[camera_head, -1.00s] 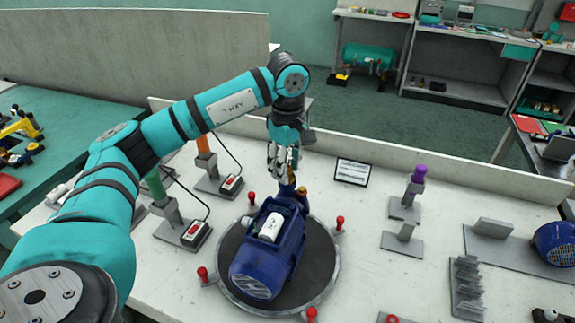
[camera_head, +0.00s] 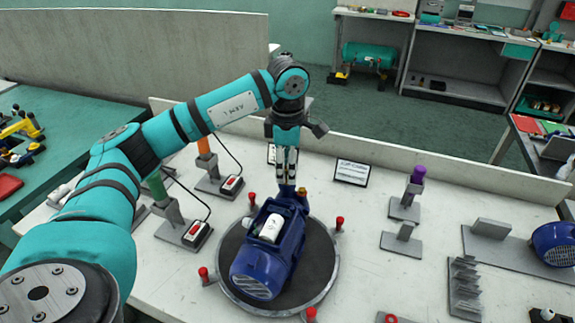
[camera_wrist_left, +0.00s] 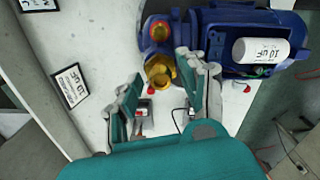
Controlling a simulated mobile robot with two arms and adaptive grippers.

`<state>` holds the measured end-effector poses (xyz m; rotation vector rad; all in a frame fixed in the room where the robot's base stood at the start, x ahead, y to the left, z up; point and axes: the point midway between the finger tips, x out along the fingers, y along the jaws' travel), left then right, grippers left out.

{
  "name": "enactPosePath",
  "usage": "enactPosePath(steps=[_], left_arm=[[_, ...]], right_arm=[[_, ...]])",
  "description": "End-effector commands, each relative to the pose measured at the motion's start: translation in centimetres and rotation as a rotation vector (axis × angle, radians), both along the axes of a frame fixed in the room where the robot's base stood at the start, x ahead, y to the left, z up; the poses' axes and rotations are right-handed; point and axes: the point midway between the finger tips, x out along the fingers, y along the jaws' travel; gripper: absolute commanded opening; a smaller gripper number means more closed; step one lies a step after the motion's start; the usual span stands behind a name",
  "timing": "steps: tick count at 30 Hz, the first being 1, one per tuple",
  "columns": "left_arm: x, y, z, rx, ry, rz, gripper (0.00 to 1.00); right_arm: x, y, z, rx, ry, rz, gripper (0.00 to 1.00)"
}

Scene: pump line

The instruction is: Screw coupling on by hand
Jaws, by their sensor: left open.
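A blue pump with motor (camera_head: 258,270) lies on a round dark turntable (camera_head: 322,262) on the bench. A white cylinder (camera_head: 271,228), marked "10 uF" in the left wrist view (camera_wrist_left: 261,51), sits in its open box. A brass coupling-like ring (camera_wrist_left: 160,72) is at the pump's far end, beside a red-orange capped brass fitting (camera_wrist_left: 158,30). My left gripper (camera_head: 286,184) points down at that end. In the left wrist view its open fingers (camera_wrist_left: 161,70) stand on either side of the brass ring; contact is unclear. My right gripper is not in view.
Red knobs (camera_head: 340,222) ring the turntable. Left are stands with an orange tool (camera_head: 203,146) and a green tool (camera_head: 157,187). Right are a purple-topped stand (camera_head: 418,174) and a grey stepped block (camera_head: 466,288). A small sign (camera_head: 352,172) stands behind.

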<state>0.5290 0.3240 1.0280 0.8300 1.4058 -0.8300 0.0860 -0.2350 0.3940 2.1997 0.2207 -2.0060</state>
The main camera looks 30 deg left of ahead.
Motion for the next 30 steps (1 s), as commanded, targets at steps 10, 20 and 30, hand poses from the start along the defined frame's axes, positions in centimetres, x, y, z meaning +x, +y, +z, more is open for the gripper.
enactPosePath(steps=[10,20,30], left_arm=[[0.0,0.0,0.1,-0.001,0.001,0.151,0.41],[0.0,0.0,-0.1,-0.001,0.001,0.297,0.41],[0.0,0.0,0.1,-0.002,0.001,0.558,0.41]], right_arm=[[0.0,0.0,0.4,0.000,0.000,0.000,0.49],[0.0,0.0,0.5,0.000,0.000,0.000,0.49],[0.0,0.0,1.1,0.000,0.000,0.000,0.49]])
